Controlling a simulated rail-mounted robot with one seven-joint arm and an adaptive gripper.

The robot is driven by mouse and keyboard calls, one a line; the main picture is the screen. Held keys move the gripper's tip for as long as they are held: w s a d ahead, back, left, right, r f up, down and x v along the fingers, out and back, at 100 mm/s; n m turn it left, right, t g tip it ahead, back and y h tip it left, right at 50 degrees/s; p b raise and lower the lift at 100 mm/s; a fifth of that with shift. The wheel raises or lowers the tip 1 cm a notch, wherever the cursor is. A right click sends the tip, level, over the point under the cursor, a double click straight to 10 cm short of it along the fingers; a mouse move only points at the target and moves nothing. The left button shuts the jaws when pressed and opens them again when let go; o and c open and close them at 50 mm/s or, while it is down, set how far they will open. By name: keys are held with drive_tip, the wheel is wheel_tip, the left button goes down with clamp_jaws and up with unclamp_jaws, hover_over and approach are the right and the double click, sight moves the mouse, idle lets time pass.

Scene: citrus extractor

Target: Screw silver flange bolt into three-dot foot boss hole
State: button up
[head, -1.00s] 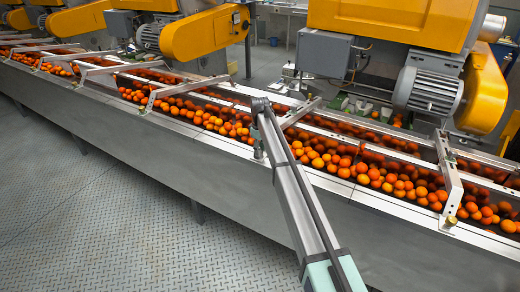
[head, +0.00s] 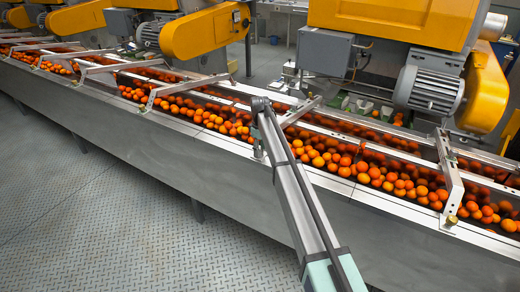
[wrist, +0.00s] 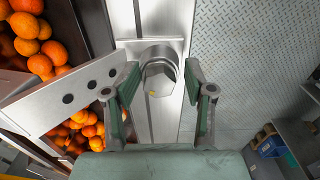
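A silver flange bolt (wrist: 158,78) with a hexagonal head and a small yellow mark sits at the foot of a bracket in the wrist view. The bracket plate (wrist: 82,90) beside it bears three dark round dots. The bolt head covers the boss hole, so I cannot tell how deep the bolt sits. My gripper (wrist: 161,70) is open, with one finger on each side of the bolt head and a visible gap on both sides. In the head view my gripper (head: 258,148) is small, over the conveyor's near rail, and the bolt cannot be made out.
Oranges (head: 340,160) fill the conveyor trough behind the rail. Another bracket (head: 448,175) with a brass-coloured bolt (head: 450,222) at its foot stands to the right. Yellow machine housings (head: 205,35) and a motor (head: 428,92) stand behind. The floor (head: 90,190) in front is clear.

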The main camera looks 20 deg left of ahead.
drive_tip(key=shift+n, duration=0.8)
drive_tip(key=shift+w+n, duration=0.1)
drive_tip(key=shift+n, duration=0.8)
drive_tip(key=shift+n, duration=0.8)
drive_tip(key=shift+w+n, duration=0.1)
drive_tip(key=shift+n, duration=0.8)
